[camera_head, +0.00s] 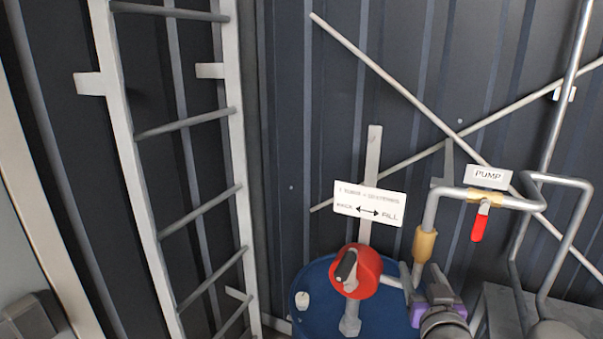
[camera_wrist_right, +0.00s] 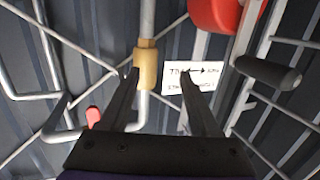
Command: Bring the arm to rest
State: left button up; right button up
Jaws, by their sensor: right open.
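My right gripper (camera_head: 421,277) is low right of centre in the head view, beside the blue drum and in front of the pipework. In the right wrist view its two dark fingers (camera_wrist_right: 159,76) stand apart with nothing held between them. Beyond them are a tan pipe sleeve (camera_wrist_right: 146,68) and a white sign (camera_wrist_right: 190,78); I cannot tell how near the fingers are to either. My left gripper does not show in either view.
A blue drum (camera_head: 312,315) with a red selector valve (camera_head: 369,271) stands left of the gripper. A pipe with a red lever (camera_head: 480,223) and PUMP label (camera_head: 488,176) is to the right. A ladder (camera_head: 128,165) stands at the left against the corrugated wall.

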jog(key=s+a+f+n+g+y, duration=0.1)
jog(key=s+a+f+g, duration=0.2)
jog(key=s+f, duration=0.3)
jog(key=s+a+f+g+y, duration=0.1)
jog(key=s+a+f+g, duration=0.2)
jog(key=s+f, duration=0.4)
jog(key=s+a+f+n+g+y, duration=0.1)
jog(key=s+a+f+g, duration=0.2)
jog(key=f, duration=1)
jog(key=s+g, duration=0.2)
jog(key=s, duration=0.2)
jog(key=shift+a+f+n+y+p, duration=0.15)
jog(key=shift+a+n+y+p, duration=0.15)
jog(key=shift+y, duration=0.1)
dwell(0.5)
